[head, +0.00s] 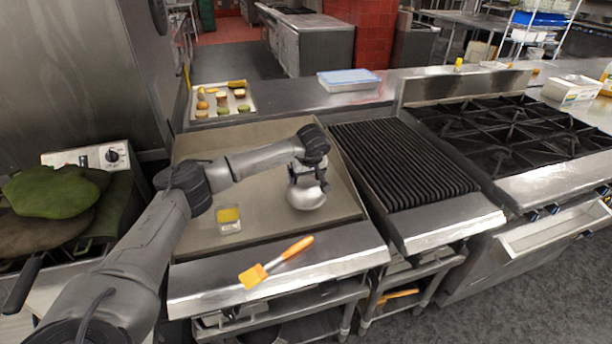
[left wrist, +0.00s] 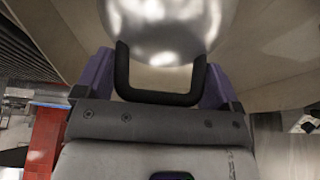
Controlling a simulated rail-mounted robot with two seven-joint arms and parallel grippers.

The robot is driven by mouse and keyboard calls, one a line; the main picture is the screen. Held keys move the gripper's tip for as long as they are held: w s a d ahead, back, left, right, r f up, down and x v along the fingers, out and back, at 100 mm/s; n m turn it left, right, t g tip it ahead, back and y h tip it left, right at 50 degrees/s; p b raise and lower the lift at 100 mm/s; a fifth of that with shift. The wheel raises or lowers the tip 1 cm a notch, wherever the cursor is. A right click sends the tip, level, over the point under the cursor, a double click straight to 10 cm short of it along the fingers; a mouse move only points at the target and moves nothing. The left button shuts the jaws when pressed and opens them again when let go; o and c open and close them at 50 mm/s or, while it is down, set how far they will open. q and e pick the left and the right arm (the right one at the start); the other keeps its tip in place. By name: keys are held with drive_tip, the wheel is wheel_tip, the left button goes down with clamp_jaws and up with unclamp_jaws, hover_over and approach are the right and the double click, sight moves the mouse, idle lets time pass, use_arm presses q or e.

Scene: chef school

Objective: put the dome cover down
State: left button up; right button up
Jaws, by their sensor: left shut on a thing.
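The dome cover (head: 307,195) is a shiny silver dome over the flat griddle (head: 262,140), right of its middle. My left gripper (head: 308,172) is above it, with the arm reaching in from the left. In the left wrist view the gripper (left wrist: 160,90) is shut on the black handle of the dome cover (left wrist: 168,28). The cover's lower rim looks at or close to the griddle surface; I cannot tell whether it touches. What lies under the cover is hidden. My right gripper is not in view.
A small container with yellow contents (head: 229,220) stands on the griddle left of the cover. An orange brush (head: 275,263) lies on the front ledge. A ribbed grill (head: 402,165) is to the right. A food tray (head: 222,103) sits behind. The griddle's back left is clear.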

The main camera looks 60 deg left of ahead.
sight(311, 189)
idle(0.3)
use_arm(q)
drive_tip(key=shift+f, duration=0.5)
drive_tip(key=o, duration=0.8)
drive_tip(key=shift+r, duration=0.25)
drive_tip(key=p+v, duration=0.2)
drive_tip(key=v, duration=1)
drive_tip(key=shift+r+p, duration=0.3)
drive_tip(key=shift+p, duration=0.1)
drive_tip(key=shift+w, duration=0.1)
